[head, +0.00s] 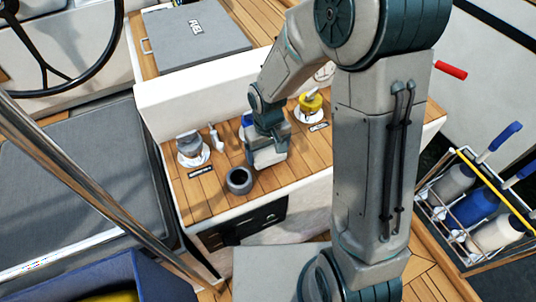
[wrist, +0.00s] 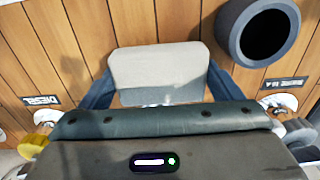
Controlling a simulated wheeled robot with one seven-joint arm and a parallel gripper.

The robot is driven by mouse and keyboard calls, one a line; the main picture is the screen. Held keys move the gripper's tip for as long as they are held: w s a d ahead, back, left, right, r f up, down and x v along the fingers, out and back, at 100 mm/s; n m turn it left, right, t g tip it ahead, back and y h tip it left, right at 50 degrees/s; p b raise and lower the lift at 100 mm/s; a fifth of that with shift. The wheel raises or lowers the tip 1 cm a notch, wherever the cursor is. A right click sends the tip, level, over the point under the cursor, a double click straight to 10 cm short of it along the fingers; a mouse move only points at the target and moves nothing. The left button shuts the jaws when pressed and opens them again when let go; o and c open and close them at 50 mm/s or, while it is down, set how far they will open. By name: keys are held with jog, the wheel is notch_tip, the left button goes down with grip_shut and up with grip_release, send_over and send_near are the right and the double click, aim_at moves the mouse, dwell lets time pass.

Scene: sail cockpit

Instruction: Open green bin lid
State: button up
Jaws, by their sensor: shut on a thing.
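I see no green bin and no green lid in either view. My gripper (head: 266,158) is low over the wooden locker top in the head view. In the wrist view its two dark blue fingers stand on either side of a light grey block (wrist: 156,66), and the gripper is shut on it. The block's lower part is hidden behind the gripper body. I cannot tell what the block is, or whether it touches the wood. In the head view my gripper and arm largely cover it.
A dark round cup (head: 240,181) stands close to my gripper and also shows in the wrist view (wrist: 262,34). A yellow-capped filler (head: 311,103) and a grey-capped filler (head: 191,145) flank it. A bottle rack (head: 452,190) stands right; a blue container (head: 150,280) sits bottom left.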

jog(key=shift+f, duration=1.1)
jog(key=shift+f, duration=0.1)
jog(key=o, duration=0.6)
jog(key=shift+f, duration=0.1)
jog(key=shift+o, duration=1.4)
jog(key=shift+r, duration=0.2)
